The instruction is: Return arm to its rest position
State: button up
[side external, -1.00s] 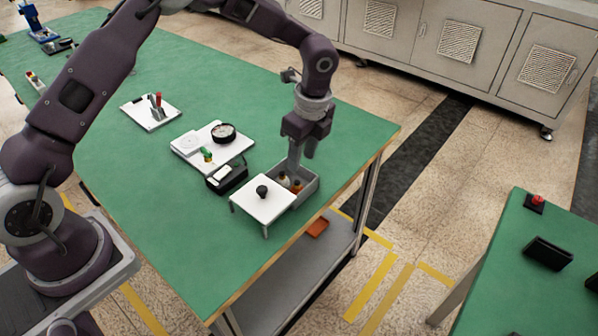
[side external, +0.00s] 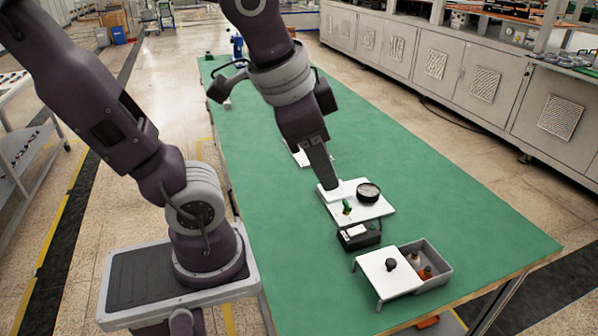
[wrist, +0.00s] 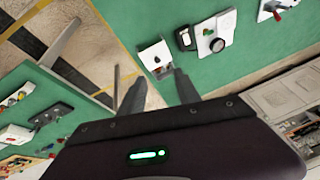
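My gripper (side external: 326,184) hangs from the raised arm, in front of the white board in the side external view; its height above the table is hard to judge. In the wrist view its two fingers (wrist: 159,84) stand apart with nothing visible between them. The arm is bent, with the wrist over the middle of the green table (side external: 470,215).
A grey bin (side external: 436,261) holding small bottles stands beside a white stand (side external: 388,273) with a black knob. The table's right side is clear.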

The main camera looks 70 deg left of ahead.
jog(key=s, duration=0.1)
jog(key=s+n, duration=0.1)
jog(key=s+f+n, duration=0.1)
jog(key=s, duration=0.1)
jog(key=shift+d+t+h, duration=0.25)
jog(key=shift+t+h, duration=0.15)
jog(key=shift+w, duration=0.1)
dwell(0.6)
